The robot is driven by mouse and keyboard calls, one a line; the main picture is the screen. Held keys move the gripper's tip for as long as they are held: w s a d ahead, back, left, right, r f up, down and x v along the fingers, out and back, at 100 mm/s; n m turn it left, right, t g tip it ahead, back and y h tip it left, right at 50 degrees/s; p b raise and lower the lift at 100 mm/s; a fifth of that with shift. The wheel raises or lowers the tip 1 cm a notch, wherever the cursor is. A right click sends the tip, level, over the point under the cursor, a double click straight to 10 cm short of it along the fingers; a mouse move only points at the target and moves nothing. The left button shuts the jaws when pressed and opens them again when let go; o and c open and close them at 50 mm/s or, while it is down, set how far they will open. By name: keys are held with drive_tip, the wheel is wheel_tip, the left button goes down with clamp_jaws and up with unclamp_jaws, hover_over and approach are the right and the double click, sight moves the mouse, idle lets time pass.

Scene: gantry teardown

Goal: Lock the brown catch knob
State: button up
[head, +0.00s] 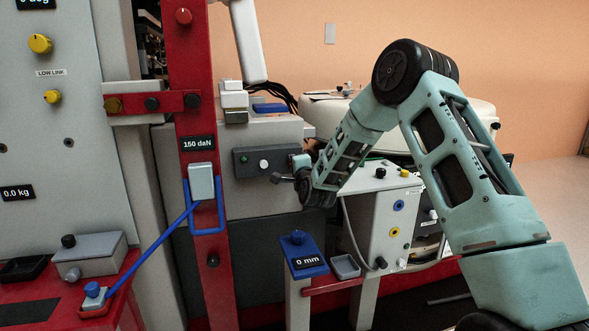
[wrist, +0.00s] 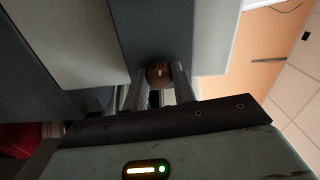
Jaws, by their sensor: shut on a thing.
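The brown catch knob (wrist: 159,72) shows in the wrist view, round, with a small pale mark on its face. It sits against a dark grey surface. My gripper (wrist: 162,82) has one finger on each side of the knob and is shut on it. In the head view my gripper (head: 287,177) is at the right end of a dark control box (head: 247,171) on the grey machine. I cannot make out the brown knob in the head view; my gripper and wrist seem to hide it. I cannot tell whether the knob is locked.
A red upright post (head: 196,95) with a "150 daN" display stands left of the box. A blue-topped stand (head: 304,263) reading "0 mm" is below my wrist. A grey cabinet (head: 376,230) with coloured knobs stands close beneath my forearm. Open floor lies at the far right.

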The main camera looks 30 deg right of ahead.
drive_tip(key=shift+a+f+n, duration=0.1)
drive_tip(key=shift+n, duration=0.7)
drive_tip(key=o, duration=1)
drive_tip(key=v, duration=1.7)
drive_tip(key=shift+s, duration=0.25)
